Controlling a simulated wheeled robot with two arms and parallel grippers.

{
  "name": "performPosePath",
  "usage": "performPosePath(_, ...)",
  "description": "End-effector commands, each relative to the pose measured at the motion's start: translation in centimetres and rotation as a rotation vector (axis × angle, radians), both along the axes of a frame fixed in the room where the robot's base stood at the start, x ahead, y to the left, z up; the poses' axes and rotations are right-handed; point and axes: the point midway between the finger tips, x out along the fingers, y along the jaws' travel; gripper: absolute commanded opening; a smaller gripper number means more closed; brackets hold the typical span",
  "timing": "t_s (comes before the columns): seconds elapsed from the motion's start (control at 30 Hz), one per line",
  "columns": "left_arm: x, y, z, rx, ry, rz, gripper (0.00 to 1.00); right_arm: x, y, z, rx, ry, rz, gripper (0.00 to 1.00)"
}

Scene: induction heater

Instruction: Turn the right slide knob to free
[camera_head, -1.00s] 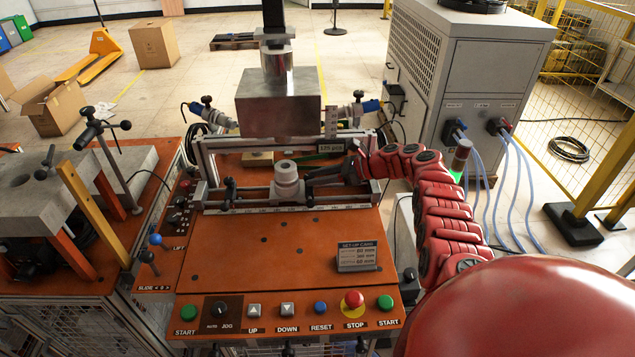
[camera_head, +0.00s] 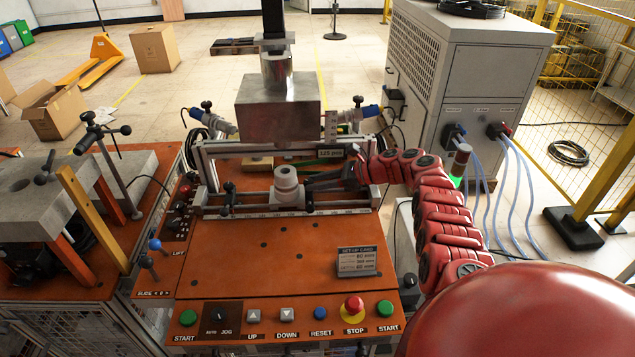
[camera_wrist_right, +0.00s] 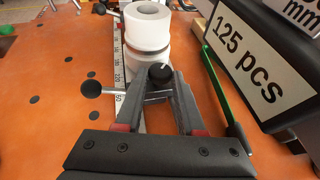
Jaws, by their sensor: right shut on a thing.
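The right slide knob (camera_wrist_right: 160,73) is a small black knob beside the white stacked cylinder (camera_wrist_right: 148,28), seen in the right wrist view. My right gripper (camera_wrist_right: 161,84) has its two grey fingers closed around this knob. In the head view my right gripper (camera_head: 309,183) reaches in from the right, low over the slide rail, just right of the white cylinder (camera_head: 286,183). The knob itself is too small to make out there, partly hidden by the fingers. A black ball on a rod (camera_wrist_right: 90,89) sticks out left of the gripper. My left gripper is out of view.
A metal press block (camera_head: 278,108) hangs above the cylinder. A "125 pcs" counter (camera_wrist_right: 263,85) and a green strip (camera_wrist_right: 225,95) are close to the right of the gripper. A set-up card (camera_head: 357,262) stands on the orange table (camera_head: 250,270). Buttons line the front edge.

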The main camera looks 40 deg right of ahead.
Motion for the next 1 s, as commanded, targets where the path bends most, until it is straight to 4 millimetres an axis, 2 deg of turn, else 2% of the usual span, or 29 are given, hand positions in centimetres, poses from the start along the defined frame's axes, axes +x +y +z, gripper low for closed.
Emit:
performPosePath(0.1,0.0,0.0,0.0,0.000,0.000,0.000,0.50,0.1,0.1,0.3,0.002,-0.005,0.002,0.00)
performPosePath(0.13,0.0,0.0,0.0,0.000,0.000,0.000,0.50,0.1,0.1,0.3,0.002,-0.005,0.002,0.42)
performPosePath(0.27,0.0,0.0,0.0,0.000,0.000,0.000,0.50,0.1,0.1,0.3,0.001,-0.005,0.001,0.65)
performPosePath(0.3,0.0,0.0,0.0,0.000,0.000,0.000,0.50,0.1,0.1,0.2,0.001,-0.005,0.001,0.68)
performPosePath(0.67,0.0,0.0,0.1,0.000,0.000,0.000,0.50,-0.3,-0.5,0.4,0.000,-0.004,-0.002,0.68)
performPosePath(0.87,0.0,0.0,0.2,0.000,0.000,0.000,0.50,-2.7,-2.9,1.9,-0.002,-0.005,-0.004,0.68)
performPosePath(1.0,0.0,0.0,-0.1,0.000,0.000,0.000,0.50,-5.3,-5.3,3.2,-0.002,-0.004,-0.003,0.68)
